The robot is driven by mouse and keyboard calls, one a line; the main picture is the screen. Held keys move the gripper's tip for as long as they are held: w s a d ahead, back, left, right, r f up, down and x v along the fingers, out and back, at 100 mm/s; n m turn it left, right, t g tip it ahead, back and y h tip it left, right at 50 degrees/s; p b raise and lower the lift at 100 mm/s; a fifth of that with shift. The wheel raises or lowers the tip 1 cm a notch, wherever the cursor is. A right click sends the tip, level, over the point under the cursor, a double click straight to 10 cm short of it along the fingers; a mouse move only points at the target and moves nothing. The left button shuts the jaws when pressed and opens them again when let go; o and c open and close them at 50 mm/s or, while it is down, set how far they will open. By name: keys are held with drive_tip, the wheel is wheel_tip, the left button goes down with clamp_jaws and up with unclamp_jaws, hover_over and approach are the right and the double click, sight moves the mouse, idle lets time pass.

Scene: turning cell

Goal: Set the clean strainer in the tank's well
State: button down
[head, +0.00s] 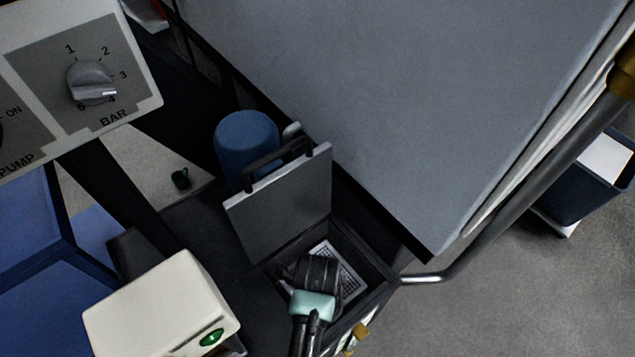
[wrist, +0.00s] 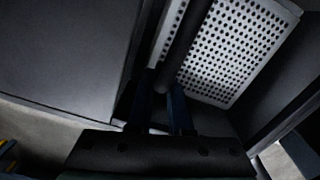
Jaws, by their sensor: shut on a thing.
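The strainer (head: 348,268) is a pale perforated tray inside the open well (head: 376,272) of the dark tank. It also fills the upper part of the wrist view (wrist: 240,48), with a dark bar handle running over it. My gripper (wrist: 162,98) is shut on this handle, its two fingers on either side of the bar. In the head view my gripper (head: 322,262) reaches down over the well and hides part of the strainer. The strainer lies within the well's walls, slightly skewed in the wrist view. I cannot tell whether it rests on the bottom.
The tank's grey lid (head: 285,205) stands open behind the well, with a black handle on top. A blue cylinder (head: 246,142) is behind it. A cream box (head: 160,308) with a green button is at left. A large grey machine panel (head: 400,90) and a pipe (head: 520,215) border the right.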

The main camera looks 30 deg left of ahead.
wheel_tip(320, 180, down, 4)
drive_tip(key=shift+f+b, duration=0.2)
drive_tip(key=shift+b, duration=0.85)
drive_tip(key=shift+f, duration=0.15)
drive_tip(key=c, duration=1.1)
unclamp_jaws()
wheel_tip(320, 180, up, 12)
drive_tip(key=p, duration=0.6)
drive_tip(key=shift+r, duration=0.2)
drive_tip(key=shift+w+d, duration=0.1)
